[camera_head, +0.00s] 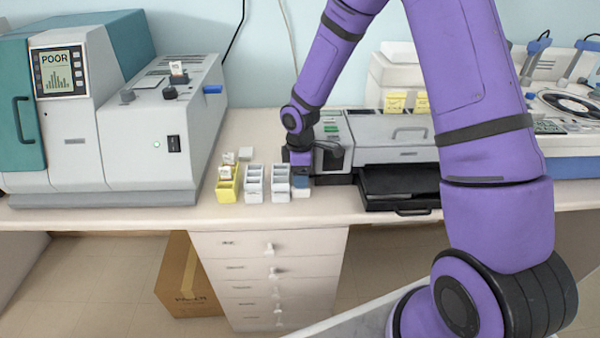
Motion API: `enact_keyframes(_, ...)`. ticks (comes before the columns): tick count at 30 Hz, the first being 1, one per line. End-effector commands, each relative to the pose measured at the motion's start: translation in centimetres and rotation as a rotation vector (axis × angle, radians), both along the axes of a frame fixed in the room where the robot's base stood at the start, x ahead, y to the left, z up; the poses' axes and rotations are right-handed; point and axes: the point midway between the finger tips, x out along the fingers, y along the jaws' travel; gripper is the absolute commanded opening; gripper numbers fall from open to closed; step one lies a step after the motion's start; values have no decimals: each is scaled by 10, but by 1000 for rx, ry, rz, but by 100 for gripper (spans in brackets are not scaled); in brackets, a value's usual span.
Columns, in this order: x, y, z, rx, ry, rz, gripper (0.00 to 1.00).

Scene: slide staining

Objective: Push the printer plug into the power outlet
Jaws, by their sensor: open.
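A grey printer (395,153) with a black output tray stands on the bench right of centre. My purple arm passes in front of it and hides part of it. My gripper (300,178) is open and points down at the printer's left front, close to the small white racks. A small blue and white item (302,192) lies right under it; I cannot tell whether they touch. I cannot make out the printer plug or the power outlet in this view.
White racks (254,184) and a yellow rack (228,184) stand left of my gripper near the front edge of the bench (345,196). A large teal and white machine reading POOR (70,110) fills the left. Dark and pale cables (240,35) hang on the wall.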

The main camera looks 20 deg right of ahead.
Motion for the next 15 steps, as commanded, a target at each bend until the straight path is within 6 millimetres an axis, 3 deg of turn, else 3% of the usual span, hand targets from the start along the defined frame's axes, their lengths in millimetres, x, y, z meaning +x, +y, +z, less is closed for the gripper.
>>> enact_keyframes(5,1,0,14,0,-3,-1,68)
enact_keyframes(15,1,-1,76,0,-3,-2,68)
